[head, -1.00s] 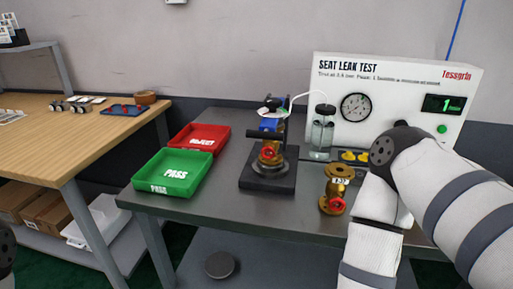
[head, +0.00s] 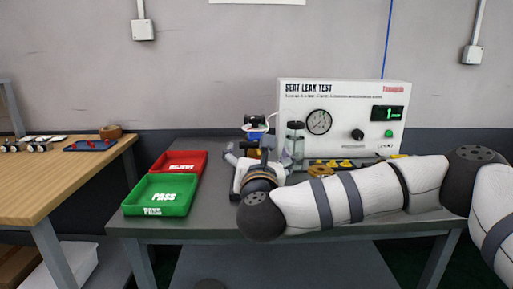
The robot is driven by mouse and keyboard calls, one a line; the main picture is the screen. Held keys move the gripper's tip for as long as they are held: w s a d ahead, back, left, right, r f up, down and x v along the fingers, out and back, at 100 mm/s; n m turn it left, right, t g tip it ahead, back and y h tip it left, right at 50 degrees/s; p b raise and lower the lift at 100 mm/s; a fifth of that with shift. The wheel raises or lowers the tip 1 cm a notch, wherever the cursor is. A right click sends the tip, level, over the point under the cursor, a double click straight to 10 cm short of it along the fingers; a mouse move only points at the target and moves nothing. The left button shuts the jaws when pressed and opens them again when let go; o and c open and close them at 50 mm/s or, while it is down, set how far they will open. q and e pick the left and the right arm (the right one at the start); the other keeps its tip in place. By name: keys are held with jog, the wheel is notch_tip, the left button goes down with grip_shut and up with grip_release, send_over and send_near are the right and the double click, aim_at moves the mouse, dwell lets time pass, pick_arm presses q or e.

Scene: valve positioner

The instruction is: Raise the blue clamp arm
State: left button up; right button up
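The test fixture (head: 255,123) stands on the grey bench left of the test panel, with black parts at its top and the blue clamp arm (head: 254,135) just below them. My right arm reaches in from the right, across the front of the bench. My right gripper (head: 262,152) is in front of the fixture, with its grey fingers spread apart to either side, just below the blue part. Whether it touches the clamp is not clear. My wrist and gripper hide the fixture's lower part and the valve in it. My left gripper is not in view.
The SEAT LEAK TEST panel (head: 345,112) stands at the back right. A second brass valve (head: 320,170) is partly hidden behind my forearm. A green PASS tray (head: 160,196) and a red tray (head: 181,161) sit at the bench's left. A wooden table (head: 60,185) stands farther left.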

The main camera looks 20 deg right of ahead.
aim_at(256, 146)
jog(key=x, duration=0.6)
jog(key=shift+a+f, duration=0.1)
jog(key=shift+s, duration=0.1)
